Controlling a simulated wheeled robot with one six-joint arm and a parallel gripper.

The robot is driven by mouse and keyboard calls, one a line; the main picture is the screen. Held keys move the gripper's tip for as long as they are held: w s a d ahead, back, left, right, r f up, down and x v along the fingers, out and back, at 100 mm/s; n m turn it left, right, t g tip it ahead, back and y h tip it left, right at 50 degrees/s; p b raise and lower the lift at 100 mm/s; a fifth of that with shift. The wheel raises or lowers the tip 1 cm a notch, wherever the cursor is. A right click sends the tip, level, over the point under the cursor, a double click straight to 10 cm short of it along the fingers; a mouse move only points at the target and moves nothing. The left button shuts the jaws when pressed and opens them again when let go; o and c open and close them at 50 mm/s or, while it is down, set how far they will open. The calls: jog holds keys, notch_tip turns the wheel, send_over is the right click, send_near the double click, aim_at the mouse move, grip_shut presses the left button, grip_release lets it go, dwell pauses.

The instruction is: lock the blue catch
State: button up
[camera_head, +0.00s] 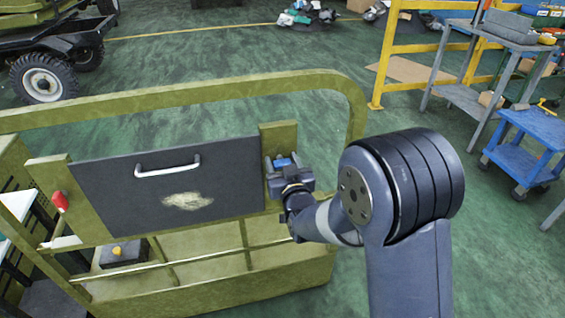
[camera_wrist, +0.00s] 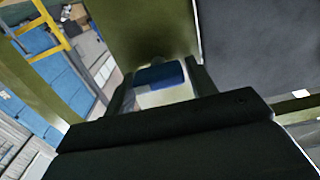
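The blue catch (camera_head: 283,162) is on the olive post at the right end of the dark grey panel (camera_head: 130,185). My gripper (camera_head: 282,167) is at this catch, with one finger on each side of it. In the wrist view the catch's blue top (camera_wrist: 160,76) and a pale part below it show between my two dark fingers (camera_wrist: 160,88). I cannot tell whether the fingers press on it or stand just clear. The catch's lower part is hidden by my gripper. A red catch (camera_head: 60,201) is on the left post, tilted.
The panel has a silver handle (camera_head: 167,166) and a worn pale patch. An olive tube frame (camera_head: 200,92) arches over and behind it. A blue cart (camera_head: 525,150) and a grey shelf trolley (camera_head: 465,97) stand at the right.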

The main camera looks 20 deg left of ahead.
jog(key=c, duration=0.6)
jog(key=shift+c, duration=0.2)
jog(key=shift+f+m+b, duration=0.15)
jog(key=shift+m+b, duration=0.15)
jog(key=shift+b, duration=0.2)
jog(key=m+b, duration=0.1)
jog(key=b, duration=0.1)
jog(key=m+b, duration=0.1)
jog(key=b, duration=0.1)
jog(key=shift+d+f+m+b, duration=0.1)
jog(key=shift+f+m+b, duration=0.1)
jog(key=shift+m+b, duration=0.15)
jog(key=m+b, duration=0.4)
jog(key=b, duration=0.2)
jog(key=shift+w+d+b, duration=0.1)
jog(key=shift+b, duration=0.2)
jog(key=m+b, duration=0.6)
jog(key=b, duration=0.2)
jog(key=shift+d+f+m, duration=0.1)
jog(key=shift+f+m, duration=0.05)
jog(key=shift+m, duration=0.2)
jog(key=m+b, duration=0.2)
jog(key=b, duration=0.1)
jog(key=shift+m+b, duration=1)
jog(key=shift+b, duration=0.15)
